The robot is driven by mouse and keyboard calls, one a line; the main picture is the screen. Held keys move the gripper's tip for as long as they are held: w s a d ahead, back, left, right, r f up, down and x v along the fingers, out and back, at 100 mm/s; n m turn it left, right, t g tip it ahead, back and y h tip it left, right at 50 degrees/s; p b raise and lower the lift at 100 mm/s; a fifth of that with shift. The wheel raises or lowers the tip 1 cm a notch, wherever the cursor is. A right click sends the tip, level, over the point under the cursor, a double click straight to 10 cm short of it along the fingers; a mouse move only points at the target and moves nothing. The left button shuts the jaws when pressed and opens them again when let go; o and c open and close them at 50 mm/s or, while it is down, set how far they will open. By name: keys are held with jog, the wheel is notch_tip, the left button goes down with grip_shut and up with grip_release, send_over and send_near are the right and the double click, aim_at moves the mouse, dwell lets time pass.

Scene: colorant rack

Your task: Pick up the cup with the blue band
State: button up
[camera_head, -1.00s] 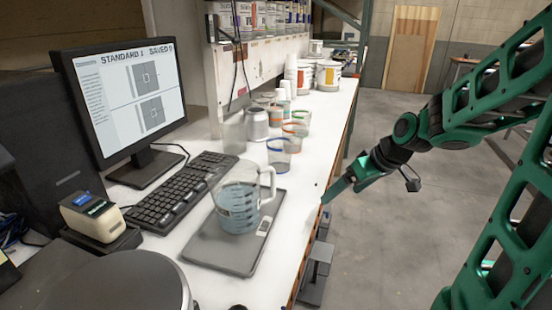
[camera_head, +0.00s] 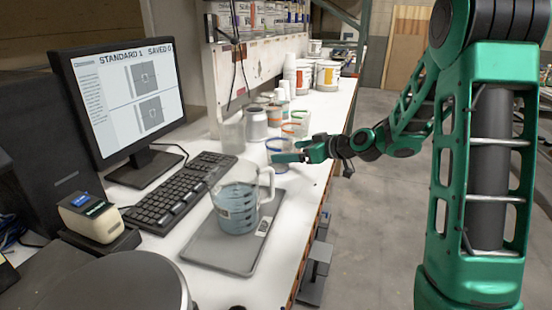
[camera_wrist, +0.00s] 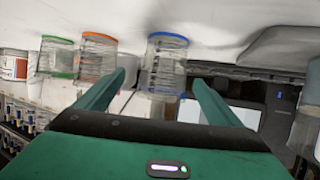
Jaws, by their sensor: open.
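The clear cup with the blue band (camera_head: 278,147) stands on the white bench, beyond the scale. My gripper (camera_head: 287,157) is beside it in the head view and hides part of the cup. In the wrist view, the blue-banded cup (camera_wrist: 167,66) appears between my two open green fingers (camera_wrist: 158,78), a little ahead of their tips. Whether the fingers reach around it or touch it cannot be told. Nothing is held.
An orange-banded cup (camera_wrist: 97,54) and a green-banded cup (camera_wrist: 57,56) stand close by. A jug of blue liquid (camera_head: 236,208) stands on the grey scale (camera_head: 222,258). A metal can (camera_head: 256,124), keyboard (camera_head: 178,190) and monitor (camera_head: 125,95) are to the left.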

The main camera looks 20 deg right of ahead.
jog(key=x, duration=0.5)
jog(key=shift+w+a, duration=0.1)
jog(key=shift+a, duration=0.3)
jog(key=c, duration=1.1)
